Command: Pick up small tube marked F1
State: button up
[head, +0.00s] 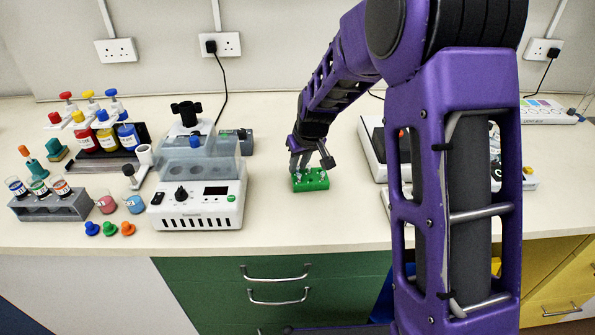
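A small green rack (311,181) stands on the bench in the middle of the head view. One or more small pale tubes appear to sit in its top, but they are tiny and partly hidden by my gripper. No F1 mark can be read, so I cannot tell which tube bears it. My gripper (311,164) points down just above the rack. Its two dark fingers are spread apart, one over the left part and one over the right. I cannot see whether a finger touches a tube. Nothing is visibly lifted.
A white bench machine with a clear lid (198,205) stands left of the rack. Farther left are a grey tube rack (52,206), colored bottles (107,137) and loose caps (110,229). A white device (372,150) stands to the right, partly behind my arm. Bench in front of the green rack is clear.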

grip_shut()
jog(key=shift+r, duration=0.1)
